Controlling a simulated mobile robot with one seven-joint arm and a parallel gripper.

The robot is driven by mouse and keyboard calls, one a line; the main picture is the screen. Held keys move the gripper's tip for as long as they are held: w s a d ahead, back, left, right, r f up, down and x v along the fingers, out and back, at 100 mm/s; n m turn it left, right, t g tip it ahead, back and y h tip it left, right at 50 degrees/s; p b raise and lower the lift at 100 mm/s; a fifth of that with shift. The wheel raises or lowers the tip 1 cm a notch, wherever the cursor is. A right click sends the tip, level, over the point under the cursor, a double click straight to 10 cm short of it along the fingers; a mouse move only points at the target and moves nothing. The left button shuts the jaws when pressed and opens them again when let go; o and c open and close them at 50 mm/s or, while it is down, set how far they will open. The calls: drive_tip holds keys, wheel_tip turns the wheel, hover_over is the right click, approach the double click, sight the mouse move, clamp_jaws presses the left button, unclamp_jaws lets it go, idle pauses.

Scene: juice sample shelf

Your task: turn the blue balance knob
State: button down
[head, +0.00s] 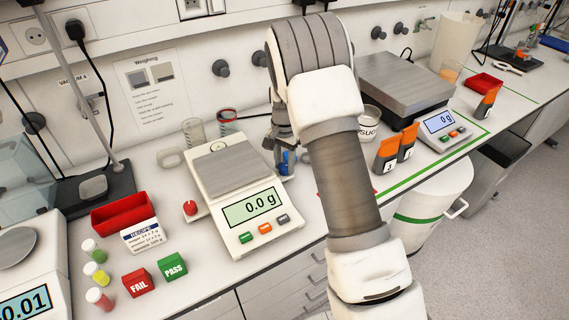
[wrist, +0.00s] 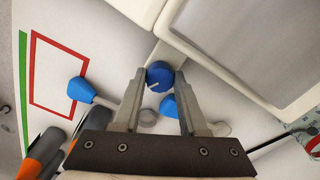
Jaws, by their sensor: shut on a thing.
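The blue balance knob (wrist: 158,76), round with a white line on its face, sits on a short stem at the side of the balance (wrist: 185,25). My gripper (wrist: 161,78) has one finger on each side of the knob and is shut on it. In the head view my gripper (head: 284,148) reaches down at the right side of the balance (head: 242,209), whose display reads 0.0 g. Some blue shows just below the fingers there; I cannot tell how much of it is the knob. A red knob (head: 190,208) is on the balance's left side.
Two blue-ended pieces lie near the gripper, one at left (wrist: 80,89) and one close to the fingers (wrist: 168,106). Orange-topped packs (head: 387,153) and a larger scale (head: 404,85) stand at right. A red tray (head: 122,213) and PASS block (head: 173,267) are at left.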

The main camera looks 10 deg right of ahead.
sight(285, 165)
drive_tip(key=c, duration=0.7)
unclamp_jaws()
drive_tip(key=shift+c, duration=0.2)
wheel_tip(285, 165, up, 18)
drive_tip(key=shift+f, duration=0.25)
